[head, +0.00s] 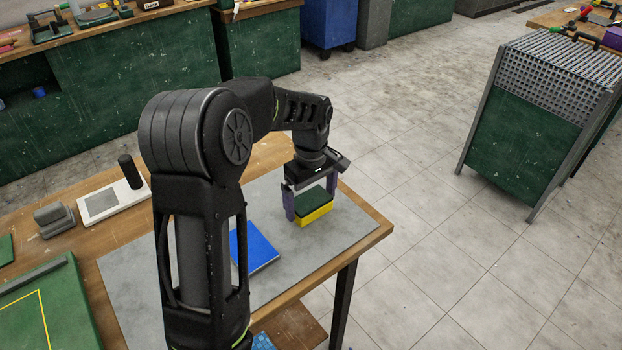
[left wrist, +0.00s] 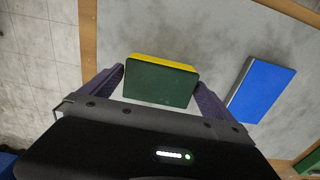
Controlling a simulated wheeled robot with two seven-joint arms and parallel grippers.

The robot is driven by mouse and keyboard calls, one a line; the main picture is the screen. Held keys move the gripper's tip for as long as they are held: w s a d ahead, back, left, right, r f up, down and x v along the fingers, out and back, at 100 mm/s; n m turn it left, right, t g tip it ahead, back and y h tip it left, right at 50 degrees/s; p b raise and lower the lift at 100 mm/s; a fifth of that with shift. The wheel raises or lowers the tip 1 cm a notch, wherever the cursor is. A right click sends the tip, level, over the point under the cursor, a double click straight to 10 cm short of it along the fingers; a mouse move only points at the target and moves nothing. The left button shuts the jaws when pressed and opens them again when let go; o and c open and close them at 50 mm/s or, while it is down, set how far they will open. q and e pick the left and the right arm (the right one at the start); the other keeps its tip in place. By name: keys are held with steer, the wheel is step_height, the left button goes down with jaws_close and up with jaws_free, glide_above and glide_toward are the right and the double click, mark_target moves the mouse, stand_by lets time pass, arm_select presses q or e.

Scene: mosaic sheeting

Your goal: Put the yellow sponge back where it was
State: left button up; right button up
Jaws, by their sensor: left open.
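The yellow sponge (head: 317,215) has a dark green top layer and lies on the grey mat (head: 350,212) near the table's far right corner. My left gripper (head: 310,205) is open above it, with one purple finger on each side of the sponge. In the left wrist view the sponge (left wrist: 162,82) sits between the two open fingers (left wrist: 160,88), its green face toward the camera and a yellow edge on the far side. I cannot tell whether the fingers touch it. My right gripper is not in view.
A flat blue block (head: 256,248) lies on the mat left of the sponge, partly behind my arm; it also shows in the left wrist view (left wrist: 262,88). A white board with a black cylinder (head: 130,172), a grey block (head: 55,217) and a green board (head: 30,318) are at left.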

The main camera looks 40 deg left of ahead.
mark_target(311, 201)
arm_select(q)
step_height(311, 201, up, 11)
steer(key=shift+r+b, duration=0.2)
steer(key=shift+b, duration=0.25)
steer(key=shift+s+f, duration=0.1)
stand_by(0.6)
